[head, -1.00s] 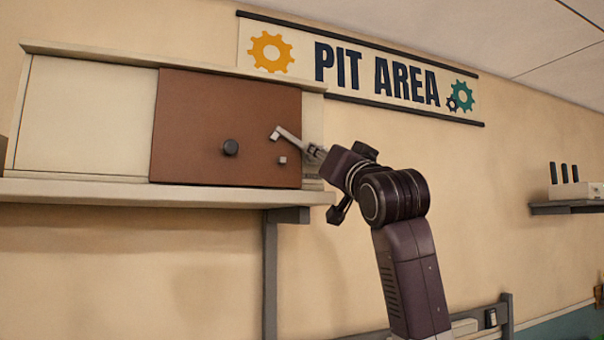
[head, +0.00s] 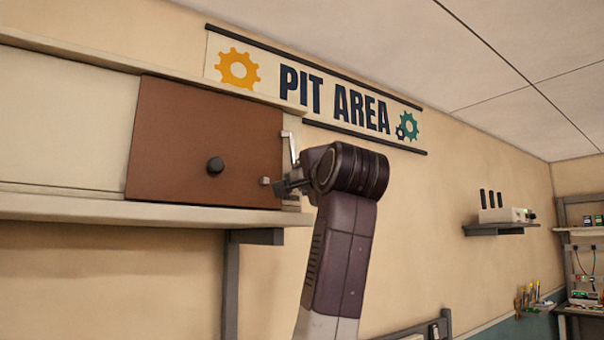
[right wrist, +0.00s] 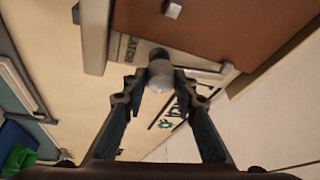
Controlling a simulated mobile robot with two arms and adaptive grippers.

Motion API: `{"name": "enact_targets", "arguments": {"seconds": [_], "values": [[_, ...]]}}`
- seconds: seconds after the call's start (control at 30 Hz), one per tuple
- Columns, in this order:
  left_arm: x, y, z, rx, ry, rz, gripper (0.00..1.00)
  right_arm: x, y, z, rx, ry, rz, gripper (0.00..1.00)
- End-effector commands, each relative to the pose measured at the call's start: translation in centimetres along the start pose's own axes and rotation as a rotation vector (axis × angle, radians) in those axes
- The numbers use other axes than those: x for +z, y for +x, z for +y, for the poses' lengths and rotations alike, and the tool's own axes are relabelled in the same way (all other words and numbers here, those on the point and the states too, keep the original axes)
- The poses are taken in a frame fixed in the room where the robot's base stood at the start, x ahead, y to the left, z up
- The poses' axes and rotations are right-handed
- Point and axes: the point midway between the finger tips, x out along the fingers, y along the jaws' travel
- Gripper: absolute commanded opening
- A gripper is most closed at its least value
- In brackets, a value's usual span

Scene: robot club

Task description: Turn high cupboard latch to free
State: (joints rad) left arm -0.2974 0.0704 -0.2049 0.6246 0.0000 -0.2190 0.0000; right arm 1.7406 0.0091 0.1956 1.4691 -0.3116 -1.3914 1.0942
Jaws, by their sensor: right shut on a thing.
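The high cupboard has a brown door (head: 195,145) with a dark round knob. The latch (head: 291,148) is a pale metal bar at the door's right edge, standing nearly upright in the head view. My right gripper (head: 284,187) is at the latch's lower end, partly hidden by my own wrist. In the right wrist view, its fingers (right wrist: 161,87) are shut around a grey rounded knob (right wrist: 160,74), with the latch bar (right wrist: 203,73) running right from behind it. My left gripper is not in view.
A small metal block (head: 265,181) sits on the door's lower right, close to my gripper. The cupboard stands on a wall shelf (head: 100,209). The PIT AREA sign (head: 335,103) is above right. A small shelf (head: 500,229) hangs further right, with bare wall between.

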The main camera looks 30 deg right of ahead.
Motion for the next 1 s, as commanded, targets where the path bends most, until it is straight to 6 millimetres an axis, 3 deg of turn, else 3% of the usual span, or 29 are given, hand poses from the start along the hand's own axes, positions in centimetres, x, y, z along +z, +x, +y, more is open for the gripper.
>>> {"name": "enact_targets", "arguments": {"seconds": [0.2, 0.9, 0.93, 1.0], "values": [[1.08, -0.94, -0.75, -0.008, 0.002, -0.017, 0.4, 0.02, 0.02, -0.3, 0.042, 0.1, 0.007, 0.0], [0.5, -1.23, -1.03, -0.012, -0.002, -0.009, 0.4, -0.07, 0.0, -0.13, 0.067, 0.163, 0.014, 0.0], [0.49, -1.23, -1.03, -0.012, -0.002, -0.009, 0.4, -0.07, 0.0, -0.13, 0.067, 0.163, 0.014, 0.29], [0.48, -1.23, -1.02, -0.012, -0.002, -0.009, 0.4, -0.07, 0.0, -0.13, 0.067, 0.163, 0.014, 0.37]]}}
